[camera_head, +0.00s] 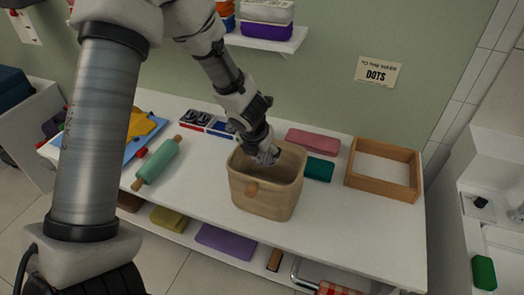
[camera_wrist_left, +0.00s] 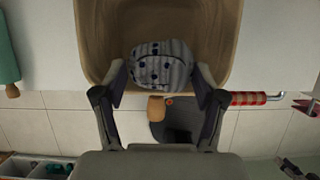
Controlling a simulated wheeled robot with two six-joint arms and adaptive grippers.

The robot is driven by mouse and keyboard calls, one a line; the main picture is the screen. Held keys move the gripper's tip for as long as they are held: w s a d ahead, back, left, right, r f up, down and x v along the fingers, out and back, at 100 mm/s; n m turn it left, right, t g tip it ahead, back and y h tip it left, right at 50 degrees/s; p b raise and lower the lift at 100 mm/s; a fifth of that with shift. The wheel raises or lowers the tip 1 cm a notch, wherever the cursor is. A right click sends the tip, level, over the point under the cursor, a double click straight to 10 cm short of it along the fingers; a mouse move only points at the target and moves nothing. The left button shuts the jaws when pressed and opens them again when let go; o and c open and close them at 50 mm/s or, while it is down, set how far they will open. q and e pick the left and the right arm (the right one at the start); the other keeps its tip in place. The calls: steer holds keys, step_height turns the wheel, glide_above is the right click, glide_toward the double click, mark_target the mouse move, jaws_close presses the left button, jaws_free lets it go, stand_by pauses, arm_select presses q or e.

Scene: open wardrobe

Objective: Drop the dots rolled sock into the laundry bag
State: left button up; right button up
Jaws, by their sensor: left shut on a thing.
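The dots rolled sock (camera_wrist_left: 160,65) is a grey, ribbed roll with dark dots, seen between my fingers in the left wrist view. My left gripper (camera_wrist_left: 160,76) is shut on it, one finger on each side. In the head view the left gripper (camera_head: 263,148) points down at the mouth of the laundry bag, with the grey sock (camera_head: 267,157) at its tips. The laundry bag (camera_head: 266,203) is a tan, open-topped container on the white table. Its inside wall (camera_wrist_left: 98,50) shows around the sock in the left wrist view. My right gripper is not in view.
A wooden tray (camera_head: 353,185) stands right of the bag, and a green rolling pin (camera_head: 158,162) lies to its left. Pink (camera_head: 313,142) and teal (camera_head: 319,169) folded cloths lie behind the bag. A wall sign (camera_head: 378,73) reads "DOTS". The table front right is clear.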

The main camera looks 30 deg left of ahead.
arm_select(q)
step_height(320, 180, down, 8)
steer(key=b, duration=0.7)
steer(key=shift+f, duration=0.25)
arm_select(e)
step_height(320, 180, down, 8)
arm_select(q)
steer(key=shift+a+f+b, duration=0.1)
steer(key=shift+f+b, duration=0.5)
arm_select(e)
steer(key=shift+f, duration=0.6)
arm_select(q)
steer(key=o, duration=0.9)
steer(key=shift+o, duration=0.2)
steer(key=shift+r, duration=0.1)
step_height(320, 180, up, 9)
steer(key=p, duration=0.9)
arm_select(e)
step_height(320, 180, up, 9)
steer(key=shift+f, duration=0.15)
